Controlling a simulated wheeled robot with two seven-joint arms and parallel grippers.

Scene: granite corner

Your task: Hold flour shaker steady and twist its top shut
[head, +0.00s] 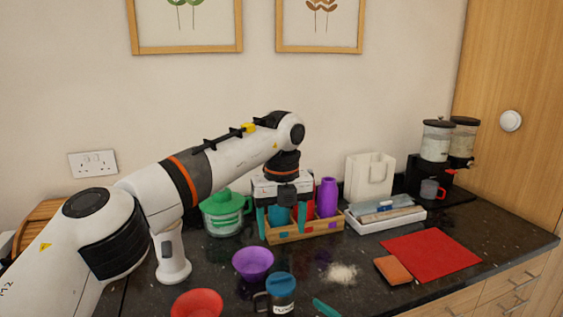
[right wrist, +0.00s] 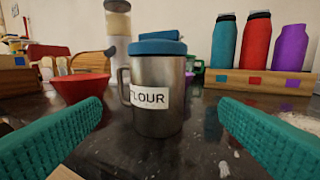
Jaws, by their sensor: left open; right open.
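The flour shaker (head: 283,299) is a steel mug-like can with a blue top and a side handle. It stands upright on the dark counter at the bottom of the head view. In the right wrist view the shaker (right wrist: 160,115) bears a FLOUR label, and its blue top (right wrist: 157,47) sits on the rim. My right gripper (right wrist: 160,112) is open, its teal fingers apart on either side of the shaker, which appears farther ahead. In the head view only one of its fingers shows. My left gripper (head: 283,220) is open over the bottle crate, away from the shaker.
A wooden crate (head: 310,231) of bottles stands behind the shaker. A purple bowl (head: 253,263), a red bowl (head: 197,303) and a green-lidded jar (head: 225,213) are nearby. Spilled flour (head: 341,273), a sponge (head: 392,270) and a red mat (head: 431,254) lie right.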

